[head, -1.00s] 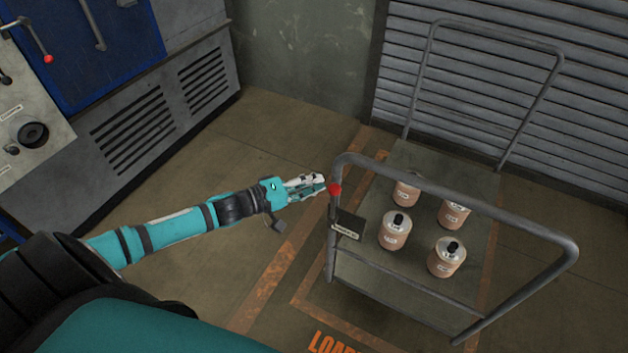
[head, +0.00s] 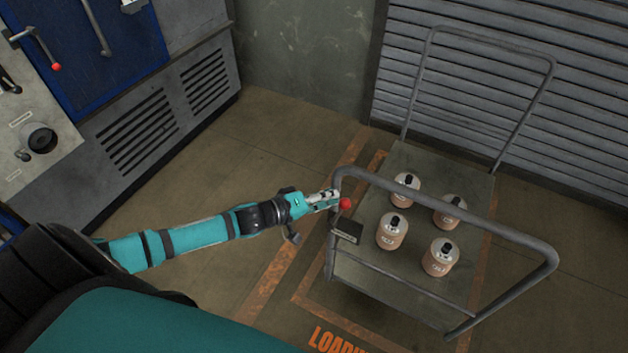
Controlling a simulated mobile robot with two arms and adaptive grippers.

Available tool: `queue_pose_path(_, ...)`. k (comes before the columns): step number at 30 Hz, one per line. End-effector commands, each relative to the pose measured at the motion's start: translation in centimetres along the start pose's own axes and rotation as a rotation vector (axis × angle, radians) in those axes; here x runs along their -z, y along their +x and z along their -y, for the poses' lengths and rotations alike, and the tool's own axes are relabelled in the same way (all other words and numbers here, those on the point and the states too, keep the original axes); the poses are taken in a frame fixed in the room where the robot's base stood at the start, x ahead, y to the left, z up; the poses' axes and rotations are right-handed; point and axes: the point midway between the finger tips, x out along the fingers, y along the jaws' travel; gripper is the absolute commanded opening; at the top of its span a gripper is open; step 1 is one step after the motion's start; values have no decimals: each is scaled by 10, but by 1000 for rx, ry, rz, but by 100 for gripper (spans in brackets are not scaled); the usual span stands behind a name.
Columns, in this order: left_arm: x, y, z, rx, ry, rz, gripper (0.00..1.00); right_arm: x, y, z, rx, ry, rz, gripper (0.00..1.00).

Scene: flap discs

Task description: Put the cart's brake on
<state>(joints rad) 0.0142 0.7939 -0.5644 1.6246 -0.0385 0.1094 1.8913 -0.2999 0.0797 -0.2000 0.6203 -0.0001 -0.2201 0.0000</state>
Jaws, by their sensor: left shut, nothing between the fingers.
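The cart (head: 372,286) stands at the right with its grey tube handle (head: 450,211) nearest me. A red ball knob (head: 345,204), which looks like the brake lever's end, sits by the handle's left upright, above a small dark box with a label (head: 346,231). My left gripper (head: 333,198) is shut and empty, its fingertips at the left upright and right beside the red knob. I cannot tell whether they touch the knob. The lever's shaft is hard to make out. My right gripper is not in view.
Several tan canisters with black caps (head: 391,232) stand on the cart's deck. A slatted shutter (head: 580,120) is behind the cart. A machine with a red-knobbed lever (head: 56,67) stands at the left. The floor (head: 250,150) between is clear, with orange markings.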

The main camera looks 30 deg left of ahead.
Motion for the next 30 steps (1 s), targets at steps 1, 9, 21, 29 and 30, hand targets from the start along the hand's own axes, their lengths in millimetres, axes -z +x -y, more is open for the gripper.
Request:
queue_pose_path(1, -2, 2, -15, 21, 30, 1, 0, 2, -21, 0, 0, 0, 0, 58)
queue_pose_path(9, -36, 24, -24, 165, 239, 0, 0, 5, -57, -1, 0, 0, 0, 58)
queue_pose_path(21, -86, 57, -17, 375, 544, 1, 0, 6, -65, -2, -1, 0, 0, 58)
queue_pose_path(29, -108, 72, -8, 480, 701, 0, 0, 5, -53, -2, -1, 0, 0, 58)
queue_pose_path(30, -110, 74, -7, 492, 721, 1, 0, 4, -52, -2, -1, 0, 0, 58)
